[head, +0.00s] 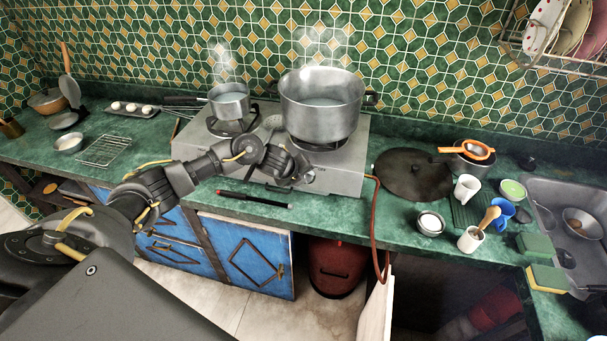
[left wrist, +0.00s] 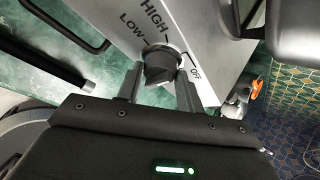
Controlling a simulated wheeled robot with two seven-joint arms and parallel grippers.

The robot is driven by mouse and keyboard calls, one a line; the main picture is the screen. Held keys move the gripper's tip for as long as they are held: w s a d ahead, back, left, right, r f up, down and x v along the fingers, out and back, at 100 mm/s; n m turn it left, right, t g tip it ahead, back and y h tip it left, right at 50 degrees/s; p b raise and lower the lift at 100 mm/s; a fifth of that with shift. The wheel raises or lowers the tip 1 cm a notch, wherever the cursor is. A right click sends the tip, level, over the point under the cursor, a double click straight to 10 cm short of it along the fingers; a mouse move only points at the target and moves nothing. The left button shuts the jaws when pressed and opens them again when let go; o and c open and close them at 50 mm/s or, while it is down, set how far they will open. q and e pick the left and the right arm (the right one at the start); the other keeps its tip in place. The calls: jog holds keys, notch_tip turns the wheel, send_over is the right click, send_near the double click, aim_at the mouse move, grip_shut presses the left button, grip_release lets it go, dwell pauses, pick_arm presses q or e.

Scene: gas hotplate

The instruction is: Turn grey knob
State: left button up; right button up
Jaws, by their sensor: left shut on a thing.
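The grey knob (left wrist: 162,64) is on the front panel of the gas hotplate (left wrist: 205,35), close to the printed words HIGH, LOW and OFF. In the head view the hotplate (head: 349,170) stands on the green counter, and my gripper largely covers the knob. My left gripper (head: 300,173) reaches the front panel from the left. In the left wrist view its two fingers (left wrist: 159,76) are on either side of the knob and shut on it. Exactly where the knob points is hard to tell. My right gripper is not in view.
A large steaming pot (head: 322,108) and a small steaming pan (head: 229,104) stand on the hotplate. A red hose (head: 375,225) hangs at its right side. A black and red stick (head: 254,199) lies on the counter in front. A dark round lid (head: 413,174) lies to the right.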

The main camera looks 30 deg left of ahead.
pick_arm(q)
jog(key=shift+r+m+y, duration=0.1)
jog(key=shift+m+y, duration=0.2)
jog(key=shift+m, duration=0.4)
jog(key=o, duration=1)
jog(key=p+v, duration=0.1)
jog(key=v, duration=0.9)
jog(key=shift+r, duration=0.4)
jog(key=shift+d, duration=0.1)
